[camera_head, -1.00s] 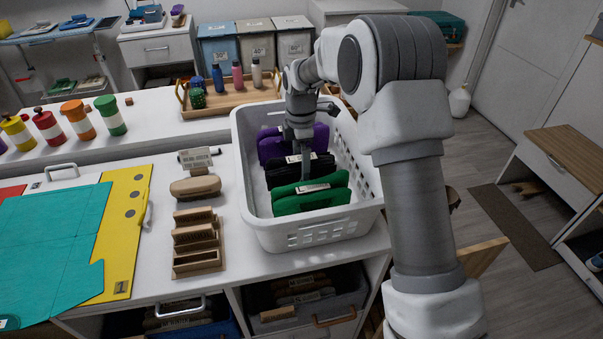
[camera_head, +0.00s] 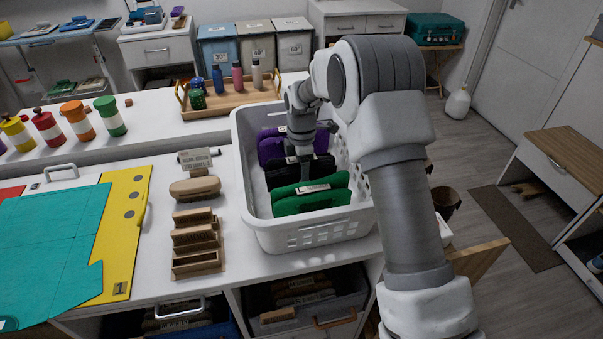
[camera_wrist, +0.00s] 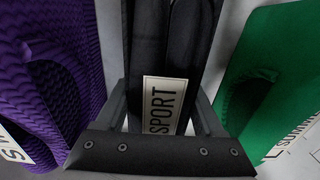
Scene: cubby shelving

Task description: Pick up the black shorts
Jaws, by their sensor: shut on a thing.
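The black shorts (camera_head: 282,172) are a folded bundle standing in the white basket (camera_head: 318,237), between a purple folded garment and a green one. In the wrist view the black shorts (camera_wrist: 172,45) carry a label reading "SPORT" and run between my fingers. My gripper (camera_head: 304,172) reaches down into the basket from above and is shut on the black shorts. In the wrist view my gripper (camera_wrist: 165,115) has a finger on each side of the bundle. The lower part of the shorts is hidden in the head view.
The green garment (camera_head: 311,196) stands close in front and the purple garment (camera_head: 270,147) behind. In the wrist view purple (camera_wrist: 45,75) is left and green (camera_wrist: 275,75) right. The basket walls surround all three. Wooden holders (camera_head: 196,240) stand left of the basket.

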